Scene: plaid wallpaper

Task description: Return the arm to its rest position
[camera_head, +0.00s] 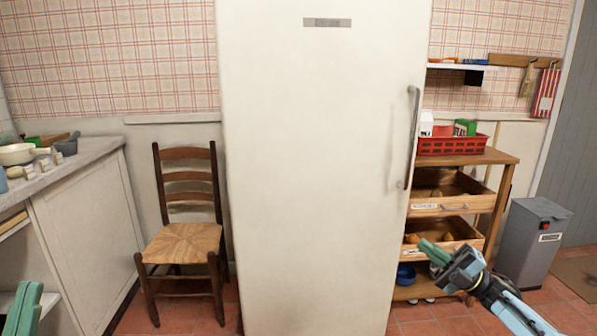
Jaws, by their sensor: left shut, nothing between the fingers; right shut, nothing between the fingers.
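My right gripper (437,252) has green fingers and comes in from the lower right. It is shut and empty, in front of the wooden shelf's lower drawer in the picture. My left gripper (24,308) shows only as green fingers at the lower left edge. It is shut with nothing visible in it, and the rest of the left arm is out of the picture.
A tall white fridge (310,180) stands closed in the middle, its handle (412,140) on the right. A wooden chair (184,240) and a counter (85,230) are left.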

